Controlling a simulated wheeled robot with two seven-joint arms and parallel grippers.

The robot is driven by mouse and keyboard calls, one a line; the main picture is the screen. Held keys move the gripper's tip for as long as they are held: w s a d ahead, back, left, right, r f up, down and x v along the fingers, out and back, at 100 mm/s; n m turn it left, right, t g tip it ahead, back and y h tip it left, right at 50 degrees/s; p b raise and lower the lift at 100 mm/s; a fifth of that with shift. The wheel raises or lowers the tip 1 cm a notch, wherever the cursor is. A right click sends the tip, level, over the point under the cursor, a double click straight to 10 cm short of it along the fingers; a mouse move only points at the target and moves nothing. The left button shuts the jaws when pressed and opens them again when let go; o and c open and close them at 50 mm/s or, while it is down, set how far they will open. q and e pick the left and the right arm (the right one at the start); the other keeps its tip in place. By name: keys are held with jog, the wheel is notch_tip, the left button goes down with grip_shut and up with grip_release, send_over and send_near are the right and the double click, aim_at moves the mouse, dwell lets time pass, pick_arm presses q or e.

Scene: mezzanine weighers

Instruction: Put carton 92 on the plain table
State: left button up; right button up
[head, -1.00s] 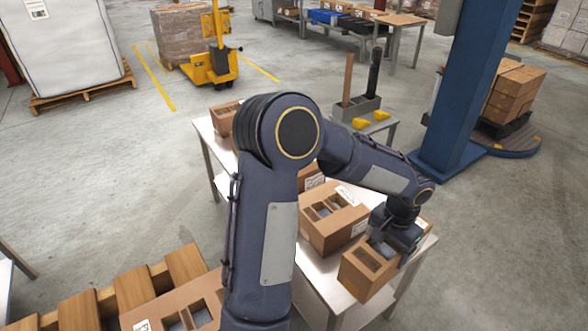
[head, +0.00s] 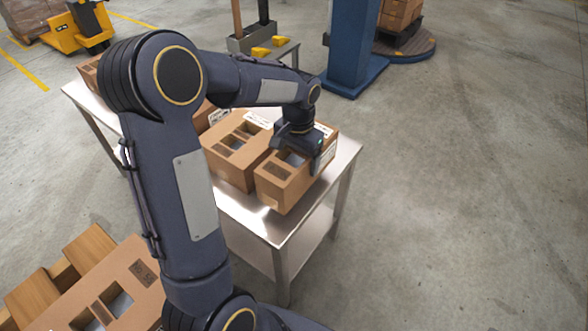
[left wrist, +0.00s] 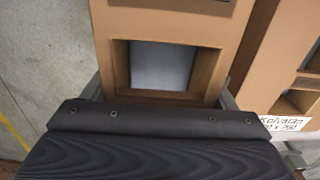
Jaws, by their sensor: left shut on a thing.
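My left gripper (head: 297,152) is shut on a brown carton (head: 283,190) with window-like openings in its top, at the near right part of a metal table (head: 247,212). I cannot tell if the carton rests on the table or is slightly raised. In the left wrist view the held carton (left wrist: 120,22) shows a square opening with something pale inside, with a finger on either side. No number 92 is readable on it. Another carton (head: 225,165) stands close to its left; its label (left wrist: 285,123) is partly readable in the left wrist view. My right gripper is out of view.
More cartons stand along the table, partly behind my left arm. A carton (head: 135,268) sits by wooden slats (head: 35,292) at the lower left. A blue column (head: 352,45) stands beyond the table. The floor (head: 470,210) on the right is clear.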

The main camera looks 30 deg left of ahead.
pick_arm(q)
jog(key=shift+f+b, duration=0.45)
jog(key=shift+f, duration=1.95)
jog(key=shift+f, duration=0.1)
